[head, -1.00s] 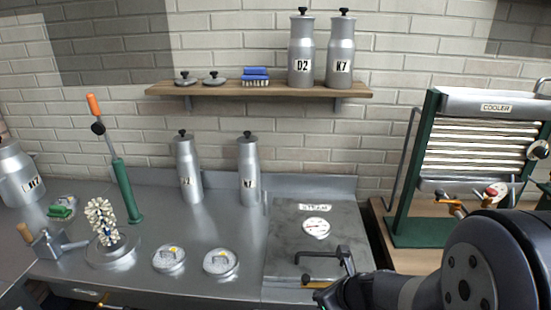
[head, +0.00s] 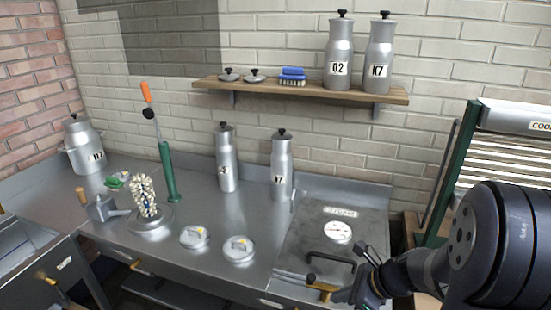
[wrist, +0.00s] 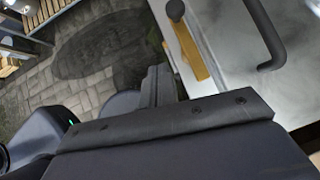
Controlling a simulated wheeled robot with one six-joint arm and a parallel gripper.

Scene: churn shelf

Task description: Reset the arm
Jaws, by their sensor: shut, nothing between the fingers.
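My gripper (head: 364,288) is at the lower right of the head view, on the end of my dark arm. It is shut and empty, beside the front edge of the steam unit (head: 372,222). The unit's dark bar handle (head: 330,263) and a yellow lever with a black knob (head: 322,288) are just left of the gripper. In the wrist view the gripper's dark fingers (wrist: 158,88) point toward the floor, with the yellow lever (wrist: 190,50) close by on the right. I cannot tell from these views whether the gripper touches the lever.
The steel counter (head: 215,285) holds two upright churns, a bottle brush (head: 145,194), a green pump (head: 168,175) and round lids. A wall shelf (head: 215,85) carries churns O2 and K7. A cooler (head: 515,115) stands at right. Tiled floor (wrist: 75,70) is open below.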

